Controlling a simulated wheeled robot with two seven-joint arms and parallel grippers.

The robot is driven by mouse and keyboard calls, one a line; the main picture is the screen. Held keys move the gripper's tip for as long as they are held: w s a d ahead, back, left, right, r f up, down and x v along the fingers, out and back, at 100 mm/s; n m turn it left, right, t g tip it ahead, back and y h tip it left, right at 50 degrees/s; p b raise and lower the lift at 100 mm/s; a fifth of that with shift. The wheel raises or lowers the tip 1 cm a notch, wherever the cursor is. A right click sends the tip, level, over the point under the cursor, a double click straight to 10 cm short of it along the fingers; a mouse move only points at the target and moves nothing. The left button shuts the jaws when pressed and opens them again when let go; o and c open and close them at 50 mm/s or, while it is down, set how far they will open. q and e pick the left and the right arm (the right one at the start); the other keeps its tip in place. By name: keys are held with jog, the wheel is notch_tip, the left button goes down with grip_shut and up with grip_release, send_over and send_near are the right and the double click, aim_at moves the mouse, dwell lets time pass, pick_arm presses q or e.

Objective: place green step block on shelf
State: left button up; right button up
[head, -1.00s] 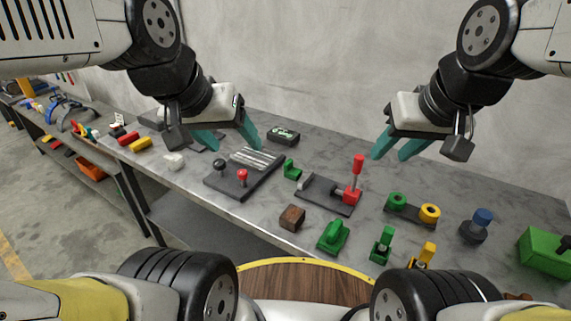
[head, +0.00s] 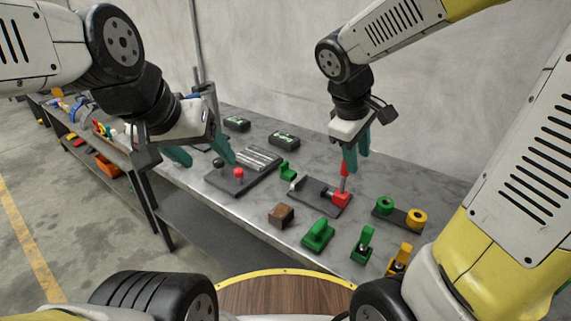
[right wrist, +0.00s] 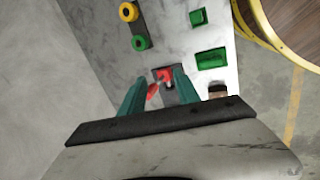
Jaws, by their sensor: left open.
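Several green blocks lie on the grey workbench (head: 335,265). A small stepped one (head: 287,170) stands behind the clamp base, a larger one (head: 318,234) lies near the front edge, and an upright one (head: 363,245) is to its right. I cannot tell for sure which is the step block. My left gripper (head: 205,158) is open and empty above the bench, left of the small stepped block. My right gripper (head: 357,160) is open, its fingers around or just above the red handle (head: 344,180); the handle shows between them in the right wrist view (right wrist: 154,92). A lower shelf (head: 205,222) shows under the bench.
A dark plate with red and black knobs (head: 238,174) lies below my left gripper. A brown block (head: 281,215), a green-and-yellow ring piece (head: 400,212) and a yellow piece (head: 400,260) stand near the right gripper's side. Two dark boxes (head: 284,138) lie at the back.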

aim_at(284, 163)
jog(key=w+a+f+n+t+h, duration=0.1)
jog(key=w+a+f+n+h, duration=0.1)
jog(key=w+a+f+n, duration=0.2)
jog(key=w+a+f+n+t+h, duration=0.1)
jog(key=w+a+f+n+t, duration=0.1)
jog(key=w+a+f+n, duration=0.2)
jog(key=w+a+f+n+t+h, duration=0.2)
jog(key=w+a+f+n, duration=0.2)
jog(key=w, duration=0.5)
jog(key=shift+w+a+f+n+h, duration=0.1)
jog(key=shift+w+a+n+h, duration=0.2)
jog(key=shift+n, duration=0.35)
jog(key=shift+w+a+f+n, duration=0.1)
jog(key=shift+a+n, duration=0.3)
jog(key=shift+n, duration=0.25)
jog(key=a+f+n+t, duration=0.1)
jog(key=a, duration=0.1)
jog(key=w+a+f+n+t, duration=0.1)
jog(key=a+f+n, duration=0.1)
jog(key=w+a+f+n+t+y, duration=0.1)
jog(key=a+f, duration=0.1)
jog(key=a, duration=0.1)
jog(key=shift+w+f+n, duration=0.1)
jog(key=shift+w+n, duration=0.15)
jog(key=shift+n, duration=0.15)
jog(key=shift+w+d+f, duration=0.15)
jog(key=shift+w, duration=0.15)
jog(key=x, duration=0.7)
grip_shut()
